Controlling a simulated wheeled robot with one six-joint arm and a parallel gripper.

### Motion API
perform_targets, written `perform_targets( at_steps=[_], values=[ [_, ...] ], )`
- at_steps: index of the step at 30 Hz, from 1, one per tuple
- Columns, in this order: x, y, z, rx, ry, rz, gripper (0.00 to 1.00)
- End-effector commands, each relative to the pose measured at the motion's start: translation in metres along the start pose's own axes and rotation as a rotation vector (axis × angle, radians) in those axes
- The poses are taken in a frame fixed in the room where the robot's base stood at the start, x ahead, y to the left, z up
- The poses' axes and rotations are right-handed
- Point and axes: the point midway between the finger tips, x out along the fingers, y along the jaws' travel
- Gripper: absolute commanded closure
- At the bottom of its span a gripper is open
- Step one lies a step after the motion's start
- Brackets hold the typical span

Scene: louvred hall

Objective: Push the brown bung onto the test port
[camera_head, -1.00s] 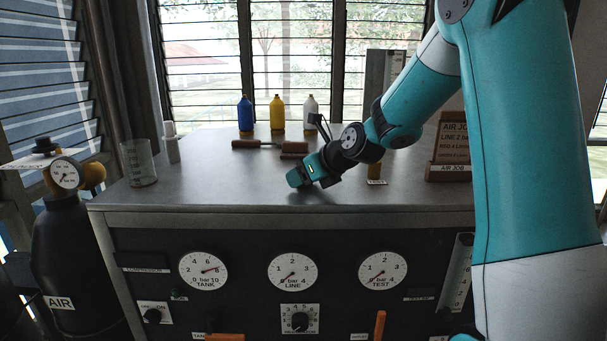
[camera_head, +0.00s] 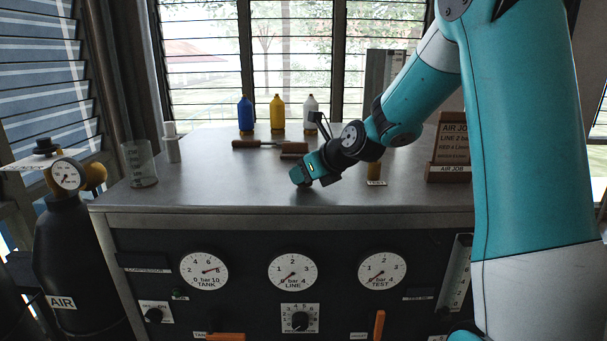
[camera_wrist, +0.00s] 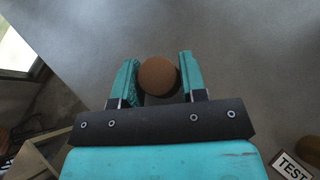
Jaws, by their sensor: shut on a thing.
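The brown bung (camera_wrist: 158,76) shows as a round brown top between the two teal fingers of my gripper (camera_wrist: 158,62) in the wrist view. The fingers are shut on it. In the head view my gripper (camera_head: 302,178) is low over the middle of the bench top, and the bung cannot be made out there. The test port (camera_head: 374,170) is a short brownish upright piece to the right of my gripper, behind a white TEST label (camera_head: 376,183). In the wrist view a brown round part (camera_wrist: 311,150) sits at the lower right beside the TEST label (camera_wrist: 292,167), apart from the bung.
A brown-handled tool (camera_head: 258,145) lies behind my gripper, with blue (camera_head: 245,114), yellow (camera_head: 277,113) and white (camera_head: 309,112) bottles beyond. A clear beaker (camera_head: 140,164) stands at left. A brown AIR JOB stand (camera_head: 449,160) is right of the port.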

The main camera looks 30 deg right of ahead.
Motion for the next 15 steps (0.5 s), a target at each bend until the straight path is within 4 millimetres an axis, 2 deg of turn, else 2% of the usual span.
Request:
perform_targets(
  at_steps=[5,15],
  values=[
    [-0.003,0.000,0.005,0.000,0.000,0.000,1.00],
    [-0.025,0.000,0.036,0.000,0.000,0.000,1.00]
  ],
)
